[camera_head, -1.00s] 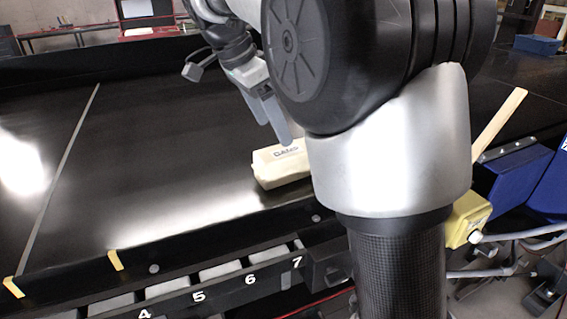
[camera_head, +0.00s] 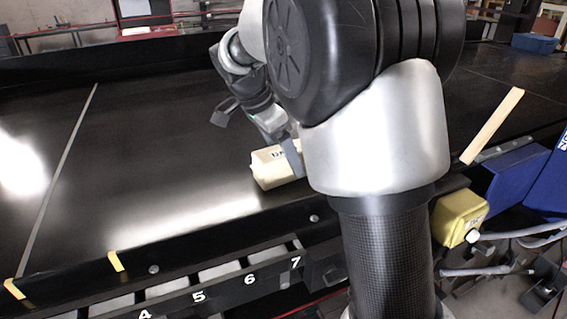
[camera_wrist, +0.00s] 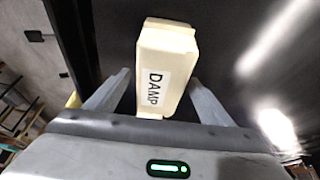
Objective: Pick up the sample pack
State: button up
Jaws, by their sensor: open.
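The sample pack (camera_head: 268,168) is a cream-coloured block lying on the black conveyor belt, close to its near edge. In the wrist view the pack (camera_wrist: 166,55) carries a white label reading DAMP and lies between the two grey fingers. My gripper (camera_wrist: 158,95) is open, with a finger on each side of the pack and dark gaps between. In the head view my gripper (camera_head: 290,158) is low over the pack, one finger in front of it. My arm hides the pack's right end. I cannot tell whether any finger touches it.
The black conveyor belt (camera_head: 150,150) is clear to the left. Numbered bins (camera_head: 222,270) run along its near side below the rail. A yellow box (camera_head: 460,217) and blue panels (camera_head: 515,178) stand to the right. A pale strip (camera_head: 492,127) lies on the right side.

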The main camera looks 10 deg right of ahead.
jog(key=shift+f+b, duration=0.25)
jog(key=shift+b, duration=0.05)
dwell(0.5)
jog(key=c, duration=1.5)
